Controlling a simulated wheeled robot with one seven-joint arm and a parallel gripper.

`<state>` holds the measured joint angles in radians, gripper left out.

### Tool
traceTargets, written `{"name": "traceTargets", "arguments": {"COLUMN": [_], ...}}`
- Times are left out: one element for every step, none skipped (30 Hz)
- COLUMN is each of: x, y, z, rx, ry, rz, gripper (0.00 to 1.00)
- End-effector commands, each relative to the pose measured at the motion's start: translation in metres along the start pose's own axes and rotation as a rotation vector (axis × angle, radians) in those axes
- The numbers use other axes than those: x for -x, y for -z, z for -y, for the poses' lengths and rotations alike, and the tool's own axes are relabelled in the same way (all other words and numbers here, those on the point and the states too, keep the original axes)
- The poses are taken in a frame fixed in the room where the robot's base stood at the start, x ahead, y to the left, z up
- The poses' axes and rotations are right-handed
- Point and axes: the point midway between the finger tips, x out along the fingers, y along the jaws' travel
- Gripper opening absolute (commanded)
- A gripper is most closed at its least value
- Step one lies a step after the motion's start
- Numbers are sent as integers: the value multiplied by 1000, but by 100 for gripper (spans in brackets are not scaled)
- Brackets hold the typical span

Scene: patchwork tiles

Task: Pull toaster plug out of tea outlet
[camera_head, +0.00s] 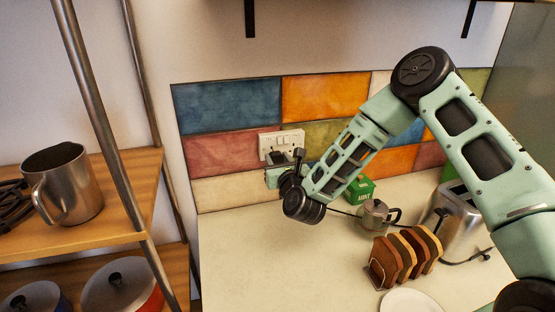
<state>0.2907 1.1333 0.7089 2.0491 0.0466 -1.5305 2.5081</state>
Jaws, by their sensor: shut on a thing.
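The white tea outlet (282,142) is a double wall socket on the coloured tile wall, above the back left of the counter. My gripper (281,164) is right at its lower edge, shut on the dark toaster plug (277,157). The plug is small and mostly hidden by my gripper and wrist, so I cannot tell whether its pins sit in the socket. The metal toaster (460,222) stands on the counter at the right, partly behind my arm. A dark cord (341,211) runs along the counter behind my wrist.
A small metal teapot (375,214), a green mint box (360,190), a rack of toast (404,255) and a white plate (410,302) stand on the counter (260,260). Its front left is clear. A shelf with a metal mug (68,185) and pots is at the left.

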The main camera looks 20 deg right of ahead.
Motion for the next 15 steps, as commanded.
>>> {"name": "traceTargets", "arguments": {"x": [2,3,5,6,7,9,10,11,13,14,15,16,17,18,19], "y": [0,0,0,0,0,0,0,0,0,0,0,0,0,0,0], "z": [0,0,0,0,0,0,0,0,0,0,0,0,0,0,0], "rx": [0,0,0,0,0,0,0,0,0,0,0,0,0,0,0], "ry": [0,0,0,0,0,0,0,0,-1,-1,0,0,0,0,0], "rz": [0,0,1,1,1,1,1,0,0,0,0,1,1,1,1], "gripper": [12,12,12,12,12,12,12,12,12,12,12,12,12,12,12]}}
